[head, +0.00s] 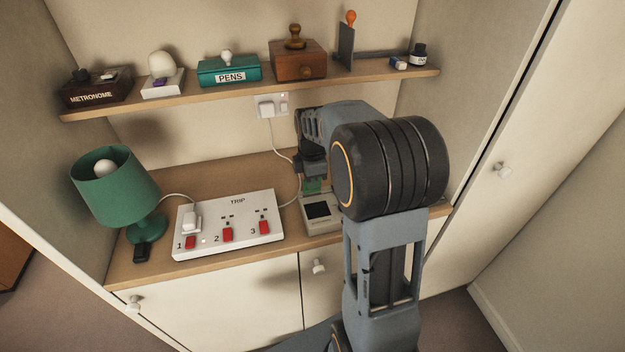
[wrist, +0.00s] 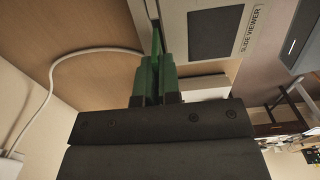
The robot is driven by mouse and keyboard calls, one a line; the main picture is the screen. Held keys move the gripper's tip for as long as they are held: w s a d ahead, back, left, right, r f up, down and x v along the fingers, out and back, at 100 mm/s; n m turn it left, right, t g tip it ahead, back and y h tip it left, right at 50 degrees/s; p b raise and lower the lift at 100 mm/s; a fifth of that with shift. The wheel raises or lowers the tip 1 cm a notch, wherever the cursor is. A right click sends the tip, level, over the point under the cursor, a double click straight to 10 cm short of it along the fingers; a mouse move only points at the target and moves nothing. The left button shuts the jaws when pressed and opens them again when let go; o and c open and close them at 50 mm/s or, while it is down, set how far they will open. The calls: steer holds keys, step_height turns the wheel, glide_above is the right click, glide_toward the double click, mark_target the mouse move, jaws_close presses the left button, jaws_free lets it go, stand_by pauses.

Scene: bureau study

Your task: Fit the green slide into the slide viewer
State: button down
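The slide viewer (head: 321,226) is a pale box with a dark screen on the desk, partly hidden behind my arm. In the wrist view its labelled face (wrist: 250,28) is at the top. My gripper (head: 313,176) points down above the viewer's back part. In the wrist view my gripper (wrist: 157,82) is shut on the green slide (wrist: 156,42), which shows edge-on between the fingers. The slide (head: 313,187) also shows in the head view, upright just above the viewer's back edge. I cannot tell whether its lower edge is in a slot.
A white trip switch box (head: 240,247) with red switches stands left of the viewer, and a green lamp (head: 115,187) farther left. A white cable (wrist: 62,62) runs beside the viewer. A shelf (head: 200,98) with several objects hangs above, behind my arm.

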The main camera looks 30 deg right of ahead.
mark_target(312, 192)
steer(key=shift+f+b, duration=1.1)
steer(key=shift+f, duration=0.6)
steer(key=c, duration=1.1)
jaws_free()
steer(key=shift+s, duration=0.1)
steer(key=shift+o, duration=0.2)
steer(key=shift+r+p, duration=2.9)
steer(key=shift+r, duration=0.7)
steer(key=shift+f, duration=0.1)
